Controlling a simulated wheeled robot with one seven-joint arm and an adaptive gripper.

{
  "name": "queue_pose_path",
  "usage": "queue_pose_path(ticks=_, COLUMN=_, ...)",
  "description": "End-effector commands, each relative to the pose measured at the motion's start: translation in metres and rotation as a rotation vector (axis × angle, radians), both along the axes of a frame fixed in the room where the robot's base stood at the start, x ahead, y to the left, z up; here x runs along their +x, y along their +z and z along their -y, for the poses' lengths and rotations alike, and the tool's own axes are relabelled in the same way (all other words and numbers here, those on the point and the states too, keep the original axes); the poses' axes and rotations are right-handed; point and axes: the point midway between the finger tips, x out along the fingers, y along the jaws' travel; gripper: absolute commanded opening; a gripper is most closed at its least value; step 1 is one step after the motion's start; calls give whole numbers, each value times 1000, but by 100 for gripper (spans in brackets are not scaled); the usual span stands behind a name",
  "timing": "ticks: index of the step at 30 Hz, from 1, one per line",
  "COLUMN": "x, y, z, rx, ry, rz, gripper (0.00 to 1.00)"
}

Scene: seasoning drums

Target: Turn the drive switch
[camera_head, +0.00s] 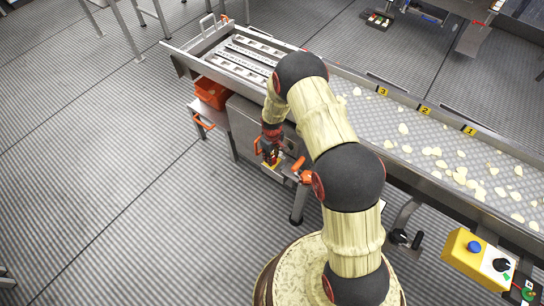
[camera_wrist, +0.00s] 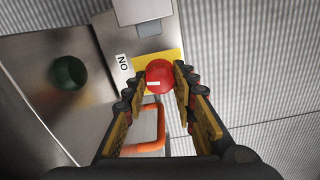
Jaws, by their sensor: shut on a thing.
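The drive switch is a red round knob (camera_wrist: 158,70) with a short white mark, on a yellow plate (camera_wrist: 172,56) on a steel panel. In the wrist view the white mark lies about level. My gripper (camera_wrist: 159,77) has one finger on each side of the knob and is shut on it. A small white label (camera_wrist: 122,62) beside the plate has two letters, N and O, tilted in the picture. In the head view my gripper (camera_head: 270,148) is at the steel housing below the conveyor; the knob is hidden there.
An orange handle (camera_wrist: 160,132) is close to my fingers. A dark green round part (camera_wrist: 68,72) is on the panel to the left. The conveyor (camera_head: 420,140) carries pale chips. A yellow control box (camera_head: 470,256) stands at the lower right.

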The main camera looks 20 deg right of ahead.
Motion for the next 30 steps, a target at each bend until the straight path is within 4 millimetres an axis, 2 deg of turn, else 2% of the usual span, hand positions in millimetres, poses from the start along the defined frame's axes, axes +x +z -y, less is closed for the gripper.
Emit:
queue_pose_path(ticks=12, x=0, y=0, z=0, rx=0, ry=164, rz=0, gripper=2)
queue_pose_path(ticks=27, x=0, y=0, z=0, rx=0, ry=182, rz=0, gripper=2)
queue_pose_path(ticks=28, x=0, y=0, z=0, rx=0, ry=182, rz=0, gripper=28)
queue_pose_path(ticks=30, x=0, y=0, z=0, rx=0, ry=182, rz=0, gripper=32)
